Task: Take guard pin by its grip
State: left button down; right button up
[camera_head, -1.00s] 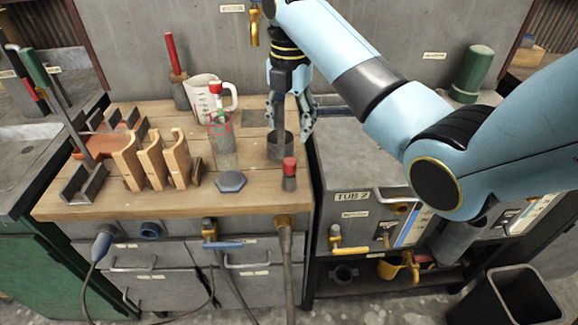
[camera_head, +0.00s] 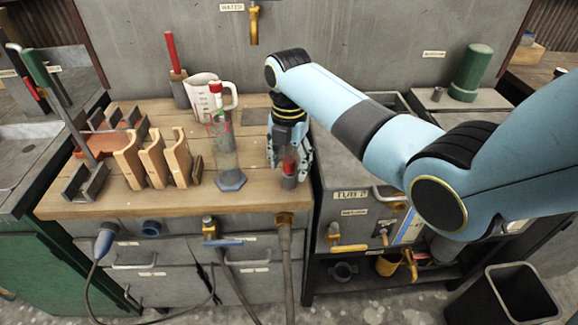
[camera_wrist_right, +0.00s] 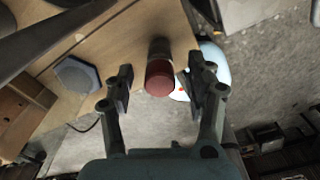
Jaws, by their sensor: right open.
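A short piece with a red cap and grey body, which looks like the guard pin (camera_head: 289,170), stands near the front right of the wooden bench. In the right wrist view its red top (camera_wrist_right: 160,78) lies between the two fingers, and the body runs up behind it. My right gripper (camera_head: 290,165) points down over it. In the right wrist view the gripper (camera_wrist_right: 158,88) is open, with a gap visible on both sides of the cap. My left gripper is in no view.
A clear cylinder (camera_head: 226,152) and blue-grey hexagon (camera_head: 231,181) stand just left of the gripper. A jug (camera_head: 201,92), a red-handled tool (camera_head: 171,52) and wooden holders (camera_head: 153,160) are farther left. The bench's front edge lies close by.

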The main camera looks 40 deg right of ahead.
jog(key=shift+c, duration=0.4)
grip_shut()
jog(key=shift+r, duration=0.1)
jog(key=shift+r, duration=0.55)
notch_tip(320, 180, up, 3)
jog(key=shift+w+f, duration=0.1)
jog(key=shift+f, duration=0.05)
jog(key=d+r+b, duration=0.2)
jog(key=d+r, duration=0.5)
jog(key=d, duration=0.4)
jog(key=shift+w+d+b, duration=0.15)
jog(key=shift+d+b, duration=0.15)
jog(key=shift+d, duration=0.05)
